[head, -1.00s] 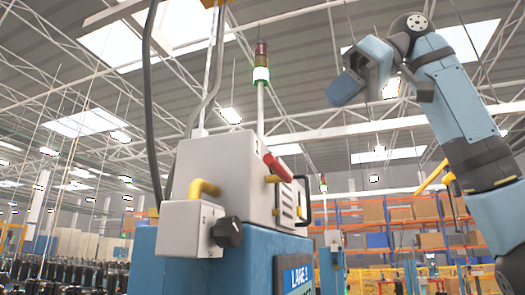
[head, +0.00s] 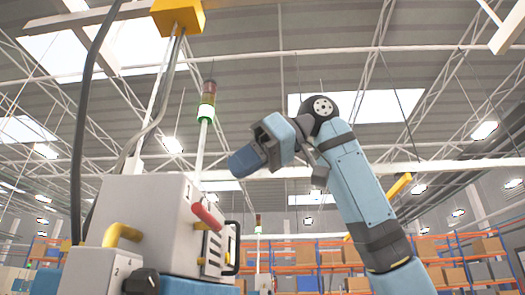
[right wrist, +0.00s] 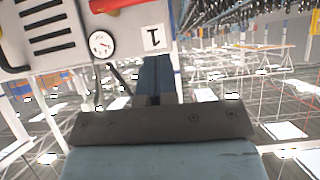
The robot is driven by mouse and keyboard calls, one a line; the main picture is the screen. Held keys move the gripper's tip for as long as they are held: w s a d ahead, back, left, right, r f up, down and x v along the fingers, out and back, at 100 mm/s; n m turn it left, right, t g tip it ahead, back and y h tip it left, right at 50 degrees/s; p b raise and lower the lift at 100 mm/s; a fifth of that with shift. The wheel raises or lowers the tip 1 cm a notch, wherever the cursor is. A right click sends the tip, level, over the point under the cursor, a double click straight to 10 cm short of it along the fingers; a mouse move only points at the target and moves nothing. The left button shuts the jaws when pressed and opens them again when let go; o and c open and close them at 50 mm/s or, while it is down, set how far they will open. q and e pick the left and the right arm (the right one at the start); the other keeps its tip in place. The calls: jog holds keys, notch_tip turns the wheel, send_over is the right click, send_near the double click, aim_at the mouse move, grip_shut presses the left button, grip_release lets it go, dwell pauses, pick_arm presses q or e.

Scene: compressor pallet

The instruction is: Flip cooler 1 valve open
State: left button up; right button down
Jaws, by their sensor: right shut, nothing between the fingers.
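The cooler 1 unit is a pale grey box (head: 150,205) on a blue base at the left of the head view. Its red valve handle (head: 207,215) slants down to the right on the side face, by a yellow pipe stub. The red handle (right wrist: 115,4) is cut off at the top of the right wrist view, near a "1" label (right wrist: 153,38) and a round gauge (right wrist: 101,43), upside down. My right gripper (head: 243,161) is shut and empty, apart from the handle, above and right of it. Its shut fingers (right wrist: 155,75) show in the right wrist view. My left gripper is out of view.
A black knob (head: 141,282) and a yellow pipe (head: 122,234) are on the box's front. A black grab handle (head: 234,246) sticks out at its right. A signal light pole (head: 205,112) rises behind it, with cables hanging at left. Shelves (head: 300,254) stand far behind.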

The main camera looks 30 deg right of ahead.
aim_at(208, 219)
pick_arm(q)
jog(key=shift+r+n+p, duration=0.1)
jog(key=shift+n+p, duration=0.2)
jog(key=shift+p, duration=0.2)
pick_arm(e)
notch_tip(208, 219, down, 6)
jog(key=w+a, duration=0.2)
jog(key=shift+a+r, duration=0.15)
jog(key=shift+a, duration=0.15)
jog(key=shift+a, duration=0.2)
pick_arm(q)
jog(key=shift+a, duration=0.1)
pick_arm(e)
jog(key=shift+s, duration=0.1)
